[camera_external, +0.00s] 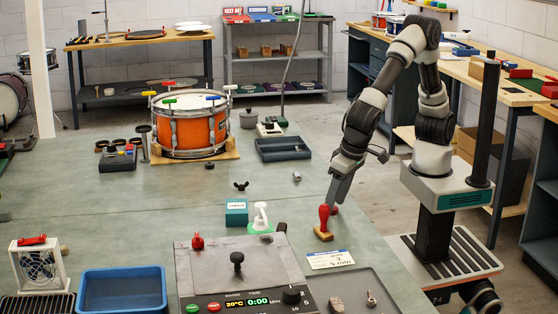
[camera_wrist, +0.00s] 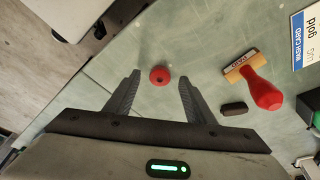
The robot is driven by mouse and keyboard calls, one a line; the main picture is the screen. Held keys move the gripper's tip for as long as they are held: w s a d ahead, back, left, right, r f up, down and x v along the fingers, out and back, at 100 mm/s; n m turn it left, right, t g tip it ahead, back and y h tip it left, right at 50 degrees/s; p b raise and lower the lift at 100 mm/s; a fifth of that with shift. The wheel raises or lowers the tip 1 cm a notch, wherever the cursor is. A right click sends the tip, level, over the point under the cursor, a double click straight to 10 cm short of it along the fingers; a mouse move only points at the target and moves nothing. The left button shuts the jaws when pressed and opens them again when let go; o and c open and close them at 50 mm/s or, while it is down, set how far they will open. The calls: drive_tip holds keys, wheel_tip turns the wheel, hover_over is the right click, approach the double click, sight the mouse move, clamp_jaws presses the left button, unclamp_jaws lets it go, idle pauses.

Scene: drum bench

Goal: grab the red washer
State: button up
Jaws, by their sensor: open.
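The red washer (camera_wrist: 159,76) lies on the green bench top in the wrist view, round with a small dark centre. It appears between and slightly beyond the fingertips of my open gripper (camera_wrist: 158,80), with no visible contact. In the external view, my gripper (camera_external: 338,190) points down at the bench's right side. A bit of red there, the washer (camera_external: 335,210), shows just below the fingers, partly hidden behind a red-handled stamp. The exact height of the fingertips above the bench is hard to tell.
The stamp (camera_wrist: 263,92) with a wooden base and a small dark block (camera_wrist: 235,109) lie right of the washer in the wrist view. A wash card (camera_external: 330,260) lies nearby. The bench edge is close on the other side. Bench left of the washer is clear.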

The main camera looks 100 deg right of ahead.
drive_tip(key=shift+d+f, duration=0.1)
drive_tip(key=shift+f, duration=0.35)
drive_tip(key=shift+c, duration=0.2)
drive_tip(key=c, duration=1.1)
